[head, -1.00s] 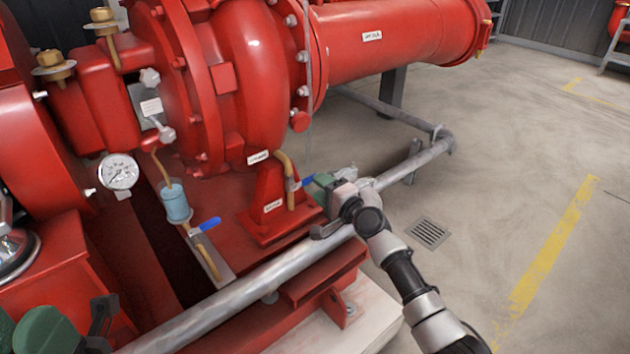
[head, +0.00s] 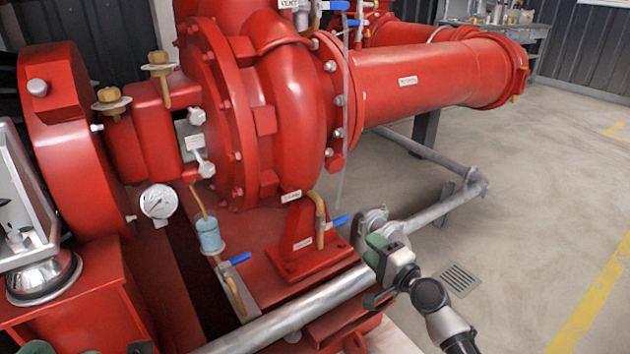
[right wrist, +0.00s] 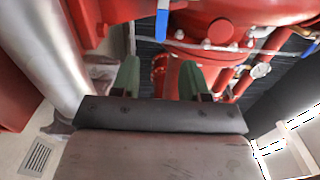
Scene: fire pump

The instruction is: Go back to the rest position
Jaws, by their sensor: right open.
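My right gripper (head: 372,250) has green fingers and stands over the grey pipe (head: 290,315) beside the red pump (head: 265,110). In the right wrist view its two fingers (right wrist: 159,78) are apart, with nothing between them. It is to the right of and below a blue valve handle (head: 340,222), apart from it in the head view. A sliver of green and a dark part show at the bottom left edge of the head view, likely my left gripper (head: 92,351); its jaws are cut off.
A pressure gauge (head: 158,202), a second blue handle (head: 240,259) and a light-blue cup (head: 209,237) sit on the pump's near side. A floor drain (head: 458,280) lies right of the pipe. The floor at right is open, with a yellow line (head: 600,305).

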